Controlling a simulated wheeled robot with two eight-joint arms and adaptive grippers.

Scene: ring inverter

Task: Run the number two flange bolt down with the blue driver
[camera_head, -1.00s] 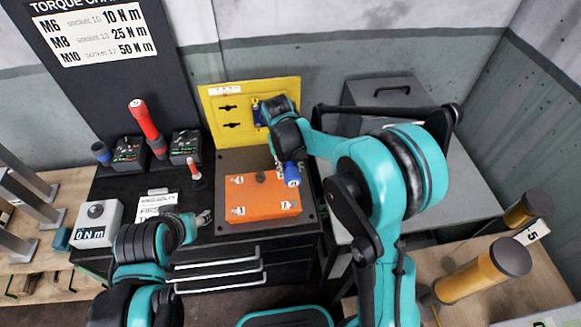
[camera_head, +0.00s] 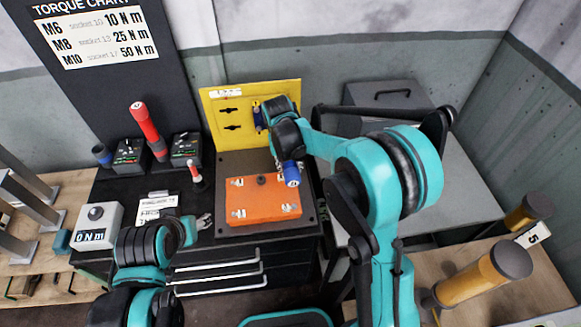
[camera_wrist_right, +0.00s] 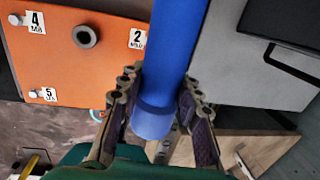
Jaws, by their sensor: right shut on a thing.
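The orange flange plate (camera_head: 262,203) lies on a dark base, with bolts and numbered tags at its corners. In the right wrist view, the number two tag (camera_wrist_right: 138,38) sits at the plate's edge, just left of the blue driver (camera_wrist_right: 170,60). Its bolt cannot be made out, and the driver's far tip is out of view. My right gripper (camera_wrist_right: 158,88) is shut on the driver, one finger on each side. In the head view, the driver's blue end (camera_head: 291,173) shows over the plate's right side. My left gripper (camera_head: 204,221) is left of the plate; its jaws are unclear.
A yellow panel (camera_head: 222,98) with slots stands behind the plate. A red-handled tool (camera_head: 144,120) stands upright between small black units at the left. A torque meter (camera_head: 95,225) is at the left front. A grey case (camera_head: 385,92) stands at the back right.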

